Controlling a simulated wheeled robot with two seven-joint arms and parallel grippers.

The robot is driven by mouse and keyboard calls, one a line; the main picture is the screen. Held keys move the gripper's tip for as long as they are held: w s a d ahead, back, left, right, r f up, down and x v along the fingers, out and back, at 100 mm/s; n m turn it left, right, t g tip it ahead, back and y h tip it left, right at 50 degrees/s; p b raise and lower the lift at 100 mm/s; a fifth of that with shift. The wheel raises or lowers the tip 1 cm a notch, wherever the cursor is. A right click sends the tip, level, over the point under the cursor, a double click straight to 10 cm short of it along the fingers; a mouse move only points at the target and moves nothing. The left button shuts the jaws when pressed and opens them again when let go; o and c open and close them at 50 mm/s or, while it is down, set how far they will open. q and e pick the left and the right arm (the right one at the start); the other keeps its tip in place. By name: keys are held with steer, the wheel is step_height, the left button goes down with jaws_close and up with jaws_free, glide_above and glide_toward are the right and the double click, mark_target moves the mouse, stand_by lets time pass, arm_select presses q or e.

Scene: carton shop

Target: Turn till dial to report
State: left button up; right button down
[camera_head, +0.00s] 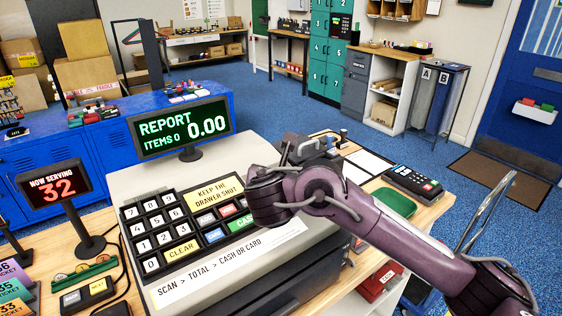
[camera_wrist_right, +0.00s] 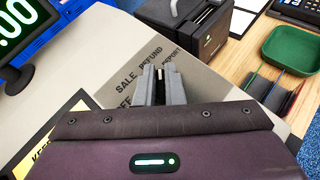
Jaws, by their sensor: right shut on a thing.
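The till (camera_head: 165,190) has a keypad, and its screen (camera_head: 182,128) reads REPORT, ITEMS 0, 0.00. In the right wrist view my right gripper (camera_wrist_right: 160,74) is shut on the till dial, amid printed labels SALE, REFUND, REPORT (camera_wrist_right: 172,48) and a partly covered OFF. The fingers hide nearly all of the dial, so I cannot read its pointer directly. In the head view my right wrist covers the dial and the fingertips. My left gripper is not in view.
A dark printer (camera_wrist_right: 190,25) stands just beyond the dial. A green tray (camera_head: 391,201) and a card terminal (camera_head: 412,182) lie on the counter to the right. A NOW SERVING display (camera_head: 54,184) stands left of the till.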

steer(key=shift+s+a+f+m+g+h+p, duration=0.1)
steer(key=shift+f+m+g+h+p, duration=0.2)
steer(key=shift+m+h+p, duration=0.4)
steer(key=shift+a+f+m+g+h+p, duration=0.1)
steer(key=shift+f+m+g+h+p, duration=0.15)
steer(key=shift+m+h+p, duration=0.45)
steer(key=c, duration=1.5)
jaws_free()
steer(key=shift+s, duration=0.1)
steer(key=shift+s+a+r, duration=0.25)
steer(key=shift+s+r, duration=0.05)
steer(key=shift+s, duration=0.2)
steer(key=v, duration=0.7)
steer(key=shift+w+d+r, duration=0.1)
steer(key=shift+w+r, duration=0.1)
steer(key=shift+r, duration=0.2)
